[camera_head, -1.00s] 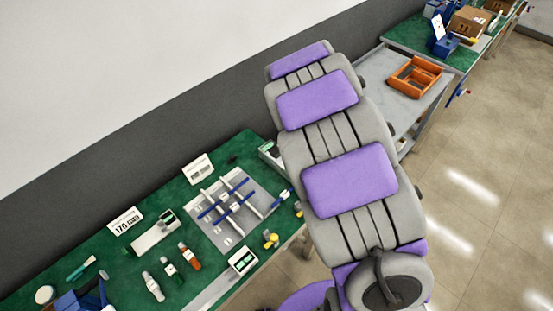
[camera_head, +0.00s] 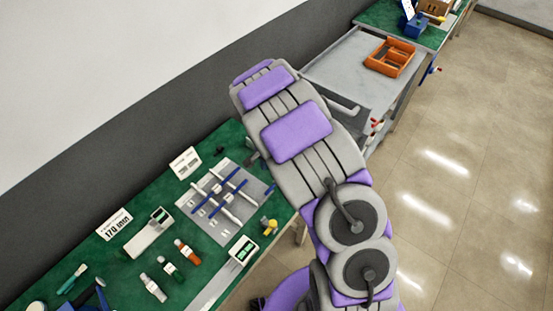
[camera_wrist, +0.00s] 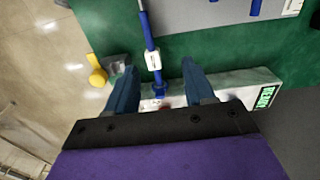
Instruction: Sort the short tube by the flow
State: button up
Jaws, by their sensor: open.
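A grey plate (camera_head: 205,225) on the green bench holds several blue and white tubes (camera_head: 229,182) lying crosswise. In the wrist view, a blue tube (camera_wrist: 147,28) with a white label band runs down between my gripper's fingers (camera_wrist: 155,64). The fingers are open, one on each side of it, with gaps on both sides. The tube's lower end is near a white device (camera_wrist: 235,88) with a green lit display. I cannot tell which tube is the short one. In the head view my arm hides my gripper.
An orange tray (camera_head: 390,57) sits on a grey cart.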

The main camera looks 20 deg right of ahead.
aim_at(273, 185)
jog(key=f, duration=0.3)
jog(key=shift+d+f, duration=0.2)
jog(key=shift+d, duration=0.1)
jog(key=d+f, duration=0.1)
jog(key=d+f+b, duration=0.1)
jog(key=d, duration=0.1)
jog(key=shift+d+f, duration=0.15)
jog(key=shift+f, duration=0.4)
jog(key=shift+a+f, duration=0.1)
jog(key=shift+a, duration=0.3)
jog(key=a, duration=0.2)
jog(key=shift+a, duration=0.35)
jog(key=shift+d, duration=0.1)
jog(key=shift+c, duration=0.8)
jog(key=d, duration=0.2)
jog(key=shift+d, duration=0.4)
jog(key=c, duration=0.4)
jog(key=shift+c, duration=1.1)
jog(key=shift+a, duration=0.1)
jog(key=shift+c, duration=0.7)
jog(key=shift+a, duration=1.15)
grip_shut()
jog(key=shift+s+d, duration=0.25)
jog(key=shift+d, duration=0.3)
jog(key=shift+s+a, duration=0.2)
jog(key=shift+a, duration=0.3)
jog(key=shift+s+a, duration=0.15)
jog(key=shift+a, duration=0.35)
jog(key=shift+s, duration=0.15)
